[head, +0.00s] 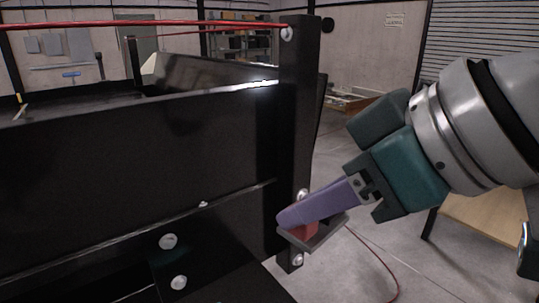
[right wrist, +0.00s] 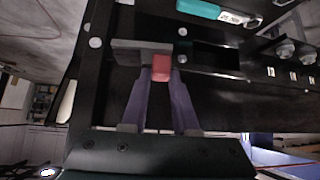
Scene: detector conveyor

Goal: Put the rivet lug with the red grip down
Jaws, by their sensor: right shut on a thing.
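The rivet lug (head: 330,236) is a grey flat piece with a red grip (head: 306,231). My right gripper (head: 294,218), with purple fingers, is shut on the red grip, beside the lower part of the black upright post. In the right wrist view the red grip (right wrist: 161,68) sits between the two fingertips, and the grey lug (right wrist: 128,46) lies across just beyond them, in front of the black frame. I cannot tell whether the lug touches the frame. My left gripper is out of view.
The black conveyor frame (head: 130,165) with bolts fills the left, ending at the black post (head: 296,110). A red cable (head: 140,23) runs along the top. A teal labelled object (right wrist: 200,9) lies beyond the lug. A wooden table (head: 488,222) stands at right.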

